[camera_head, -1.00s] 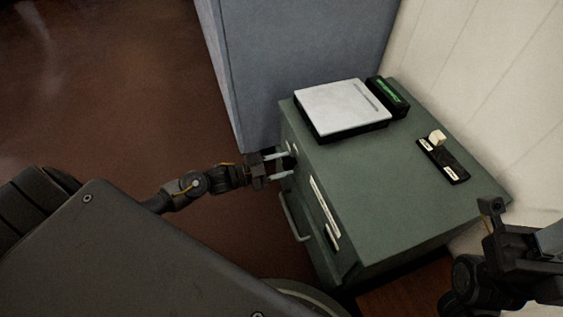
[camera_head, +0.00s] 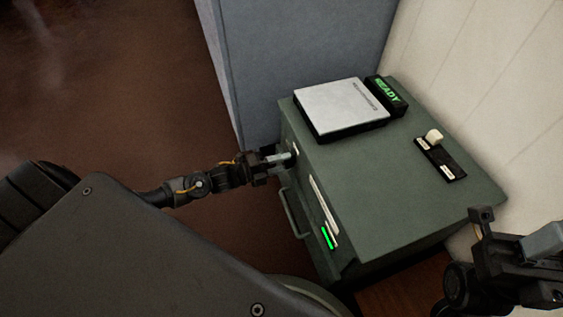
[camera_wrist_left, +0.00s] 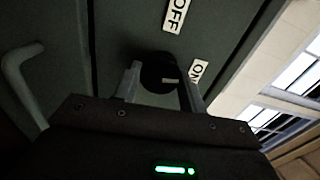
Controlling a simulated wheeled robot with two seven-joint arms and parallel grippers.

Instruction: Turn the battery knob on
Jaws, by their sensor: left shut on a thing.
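The battery knob (camera_wrist_left: 158,74) is a round black knob with a pale mark, on the front of the green cabinet (camera_head: 400,190). In the left wrist view, the OFF label (camera_wrist_left: 178,14) and the ON label (camera_wrist_left: 198,72) stand beside it, and the pale mark points toward ON. My left gripper (camera_head: 289,157) is shut on the knob; its two fingers (camera_wrist_left: 160,95) lie on either side of it in the left wrist view. In the head view the gripper mostly hides the knob. My right gripper (camera_head: 480,228) is at the lower right, its jaws unclear.
On the cabinet top are a white-topped box (camera_head: 342,106), a display (camera_head: 387,93) reading READY in green, and a black switch plate with a white lever (camera_head: 435,136). A green light (camera_head: 327,238) glows on the front. A handle (camera_head: 292,214) sticks out below my left gripper.

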